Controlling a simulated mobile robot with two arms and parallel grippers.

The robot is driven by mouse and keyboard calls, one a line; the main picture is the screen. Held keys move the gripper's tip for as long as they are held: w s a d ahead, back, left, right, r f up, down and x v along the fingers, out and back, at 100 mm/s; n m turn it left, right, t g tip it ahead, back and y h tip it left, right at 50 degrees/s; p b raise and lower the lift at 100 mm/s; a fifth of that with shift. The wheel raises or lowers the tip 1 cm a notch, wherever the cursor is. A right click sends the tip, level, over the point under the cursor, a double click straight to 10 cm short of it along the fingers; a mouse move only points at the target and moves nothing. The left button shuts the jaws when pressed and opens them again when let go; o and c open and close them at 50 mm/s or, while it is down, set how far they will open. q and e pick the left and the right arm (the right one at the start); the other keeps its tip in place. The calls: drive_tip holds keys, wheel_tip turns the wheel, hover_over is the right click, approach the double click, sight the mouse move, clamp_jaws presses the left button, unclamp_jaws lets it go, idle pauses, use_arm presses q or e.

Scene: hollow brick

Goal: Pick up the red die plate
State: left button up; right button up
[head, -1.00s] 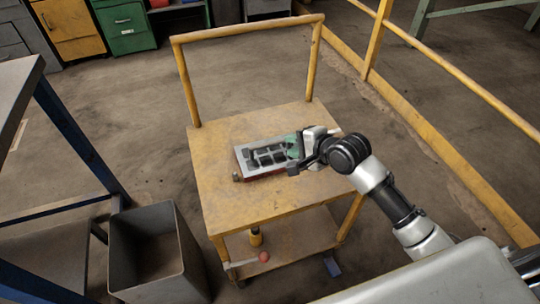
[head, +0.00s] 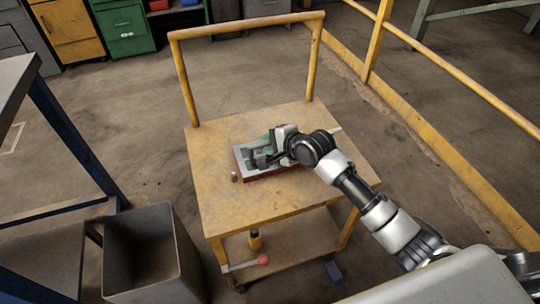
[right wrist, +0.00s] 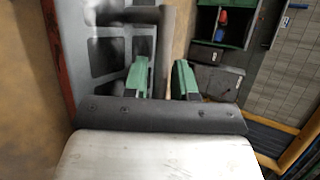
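The die plate (head: 248,164) lies on the top of the yellow cart. It has a grey face with dark grid-like recesses and a red edge along the front. In the right wrist view the plate's grey face (right wrist: 84,60) and red edge (right wrist: 52,60) show at the left. There my right gripper's green fingers (right wrist: 161,80) are apart, with a dark grey bar (right wrist: 168,45) seen between them. I cannot tell whether they touch it. My left gripper is not in view.
The yellow cart (head: 225,205) has a tall rail at its back. A small metal piece (head: 234,176) sits at the plate's front left. A grey open bin (head: 150,250) stands at the cart's left, beside a blue-legged table (head: 75,145). A yellow railing (head: 440,75) runs along the right.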

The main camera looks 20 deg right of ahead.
clamp_jaws()
drive_tip(key=shift+f, duration=0.1)
idle(1.2)
drive_tip(key=shift+r, duration=0.25)
